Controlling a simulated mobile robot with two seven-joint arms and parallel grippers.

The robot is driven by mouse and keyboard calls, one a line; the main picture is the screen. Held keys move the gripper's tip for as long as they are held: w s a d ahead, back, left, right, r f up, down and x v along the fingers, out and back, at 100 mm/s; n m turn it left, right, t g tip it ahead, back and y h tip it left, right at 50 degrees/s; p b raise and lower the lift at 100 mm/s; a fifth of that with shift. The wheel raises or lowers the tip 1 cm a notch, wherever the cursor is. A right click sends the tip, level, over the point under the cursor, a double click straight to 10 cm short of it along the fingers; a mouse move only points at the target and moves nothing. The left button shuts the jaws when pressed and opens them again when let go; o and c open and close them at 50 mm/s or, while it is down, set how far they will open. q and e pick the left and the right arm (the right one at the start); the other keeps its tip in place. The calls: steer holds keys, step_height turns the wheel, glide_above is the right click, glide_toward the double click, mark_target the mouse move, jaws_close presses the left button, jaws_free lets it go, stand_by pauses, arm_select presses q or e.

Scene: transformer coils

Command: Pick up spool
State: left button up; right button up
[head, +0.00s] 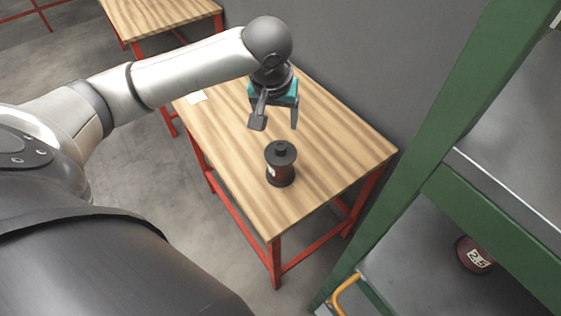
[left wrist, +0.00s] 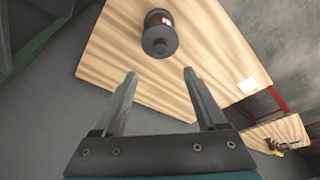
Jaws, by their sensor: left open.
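A spool (head: 281,164) stands upright on a wooden table (head: 325,150) with red legs. It has black flanges, a dark reddish-brown winding, a light label and a black knob on top. My left gripper (head: 276,126) is open and empty above the table, behind the spool in the head view and apart from it. In the left wrist view the spool (left wrist: 160,35) is beyond the open fingertips of my left gripper (left wrist: 160,78), near the top edge. My right gripper is in neither view.
A green metal rack (head: 440,130) with a grey shelf stands close on the right. Another reddish-brown spool (head: 474,255) with a number label sits low in it. A white paper (head: 197,97) lies at the table's left edge. A second wooden table (head: 160,14) stands behind.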

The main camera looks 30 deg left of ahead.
mark_target(280, 147)
arm_select(q)
steer(key=b+x, duration=0.2)
steer(key=x, duration=1.3)
steer(key=shift+w+a+b, duration=0.1)
steer(key=shift+a+b, duration=0.1)
steer(key=shift+b, duration=0.15)
steer(key=shift+r, duration=0.1)
jaws_close()
stand_by(0.6)
